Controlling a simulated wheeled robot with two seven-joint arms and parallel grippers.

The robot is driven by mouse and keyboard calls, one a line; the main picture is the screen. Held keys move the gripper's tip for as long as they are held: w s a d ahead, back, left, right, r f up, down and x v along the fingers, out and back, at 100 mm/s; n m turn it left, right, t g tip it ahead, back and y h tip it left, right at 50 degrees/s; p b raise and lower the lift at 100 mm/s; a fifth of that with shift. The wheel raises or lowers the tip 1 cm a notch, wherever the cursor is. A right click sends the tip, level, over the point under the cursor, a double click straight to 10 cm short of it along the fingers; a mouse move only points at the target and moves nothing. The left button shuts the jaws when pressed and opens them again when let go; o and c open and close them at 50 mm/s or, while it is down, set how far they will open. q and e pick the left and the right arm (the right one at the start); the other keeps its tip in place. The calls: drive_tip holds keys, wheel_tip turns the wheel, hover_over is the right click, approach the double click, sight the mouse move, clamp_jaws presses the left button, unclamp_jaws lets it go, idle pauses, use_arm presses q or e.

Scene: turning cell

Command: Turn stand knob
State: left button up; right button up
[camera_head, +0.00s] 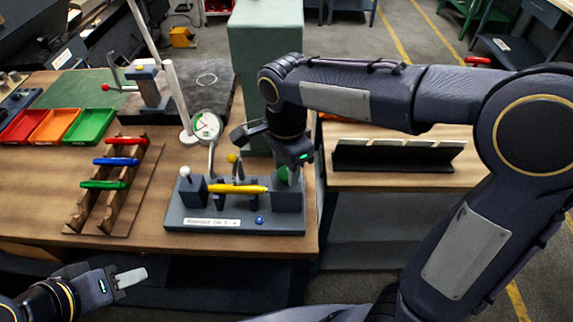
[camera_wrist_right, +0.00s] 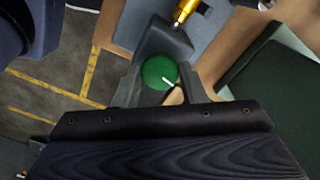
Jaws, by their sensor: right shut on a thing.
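The stand (camera_head: 180,219) is a blue-grey block fixture near the front edge of the wooden bench, with a yellow bar (camera_head: 238,189) lying across it. The green knob (camera_head: 283,174) is at the stand's right end, partly hidden by my right gripper in the head view. In the right wrist view the round green knob (camera_wrist_right: 159,72) has a white mark and sits between the fingers. My right gripper (camera_head: 291,166) is shut on the knob from above. My left gripper (camera_head: 133,278) is low at the front left, off the bench and away from the stand; its finger opening is unclear.
A rack (camera_head: 100,205) with red, blue and green handled tools stands left of the stand. A dial gauge (camera_head: 206,125) is behind it. Red, orange and green trays (camera_head: 88,124) lie at the back left. A black holder (camera_head: 390,160) is on the right bench.

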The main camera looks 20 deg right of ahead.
sight(286, 172)
drive_tip(key=shift+m, duration=0.4)
drive_tip(key=o, duration=1)
drive_tip(key=shift+r, duration=0.1)
wheel_tip(286, 172, up, 8)
drive_tip(key=shift+f, duration=0.15)
